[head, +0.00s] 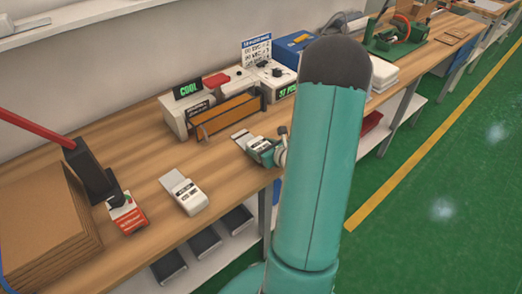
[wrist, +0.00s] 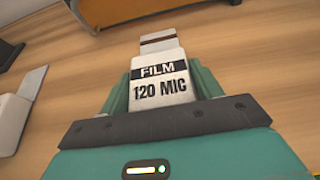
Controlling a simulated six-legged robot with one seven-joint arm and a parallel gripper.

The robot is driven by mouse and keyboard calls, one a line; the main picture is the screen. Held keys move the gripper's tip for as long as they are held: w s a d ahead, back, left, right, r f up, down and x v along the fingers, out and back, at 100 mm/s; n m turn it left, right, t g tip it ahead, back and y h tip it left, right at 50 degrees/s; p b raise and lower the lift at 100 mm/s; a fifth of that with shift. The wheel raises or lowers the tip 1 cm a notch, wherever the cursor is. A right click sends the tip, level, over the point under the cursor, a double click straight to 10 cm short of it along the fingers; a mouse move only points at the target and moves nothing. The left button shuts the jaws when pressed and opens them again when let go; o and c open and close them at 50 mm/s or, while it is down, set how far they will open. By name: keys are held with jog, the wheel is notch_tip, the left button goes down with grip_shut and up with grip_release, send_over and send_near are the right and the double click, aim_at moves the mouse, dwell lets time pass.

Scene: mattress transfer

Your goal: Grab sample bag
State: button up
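A white sample bag (wrist: 161,75) labelled "FILM 120 MIC" lies between the two green fingers of my gripper (wrist: 163,88) in the wrist view. The fingers sit close against both of its sides with no clear gap, and its flat strip end points away from the palm. In the head view the bag (head: 243,137) is at the bench's front edge, partly hidden by my gripper (head: 262,150). I cannot tell if it touches the bench. A second white bag (head: 184,192) lies to the left, apart from my gripper.
The wooden bench (head: 150,160) carries a sealing machine (head: 228,116) behind the gripper, and a red-and-white pack (head: 127,215) and stacked cardboard (head: 40,225) at left. A shelf with dark trays (head: 205,242) is below. My arm hides part of the bench's right side.

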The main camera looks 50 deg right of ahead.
jog(key=c, duration=0.5)
